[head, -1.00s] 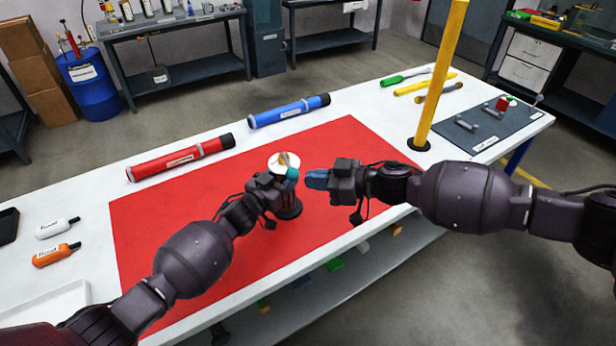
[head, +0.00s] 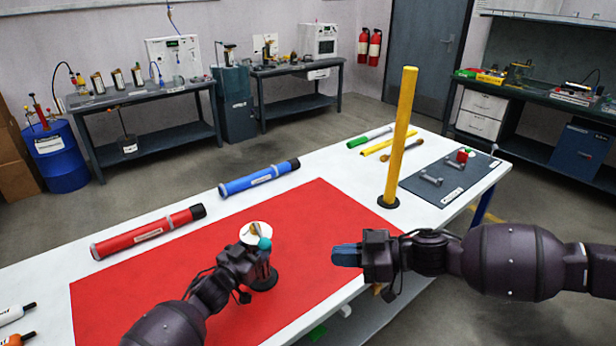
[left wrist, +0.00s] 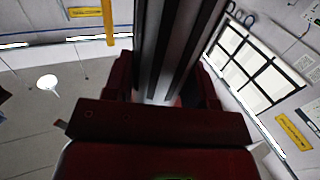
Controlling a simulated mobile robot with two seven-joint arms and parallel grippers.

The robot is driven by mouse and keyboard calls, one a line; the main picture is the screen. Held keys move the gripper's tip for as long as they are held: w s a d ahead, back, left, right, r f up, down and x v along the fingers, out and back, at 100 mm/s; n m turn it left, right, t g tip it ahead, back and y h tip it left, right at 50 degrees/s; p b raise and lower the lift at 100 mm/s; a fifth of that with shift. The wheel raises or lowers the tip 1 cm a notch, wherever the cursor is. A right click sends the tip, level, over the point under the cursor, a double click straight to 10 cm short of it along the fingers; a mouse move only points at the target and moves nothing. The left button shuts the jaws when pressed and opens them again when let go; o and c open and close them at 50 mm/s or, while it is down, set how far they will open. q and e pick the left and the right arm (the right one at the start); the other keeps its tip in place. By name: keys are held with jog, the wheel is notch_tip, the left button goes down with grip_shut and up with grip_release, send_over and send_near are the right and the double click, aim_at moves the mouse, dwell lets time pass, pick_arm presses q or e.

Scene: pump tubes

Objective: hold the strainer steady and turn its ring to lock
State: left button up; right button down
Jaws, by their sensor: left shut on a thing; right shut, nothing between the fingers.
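The strainer (head: 251,234) stands upright on the red mat (head: 170,275), with a pale round top and a dark round foot. My left gripper (head: 264,244) is shut on its side and hides much of its body. In the left wrist view, a grey and dark striped upright body (left wrist: 178,45) shows between the left fingers. My right gripper (head: 335,255) is shut and empty, to the right of the strainer and apart from it, its blue fingers pointing left. The ring cannot be made out clearly.
A yellow post (head: 400,140) on a black foot rises behind the right gripper. A red tube (head: 150,231) and a blue tube (head: 260,178) lie behind the mat. A grey tool mat (head: 425,170) holds small parts at the right. The mat around the strainer is clear.

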pick_arm(q)
jog(key=o, duration=1.3)
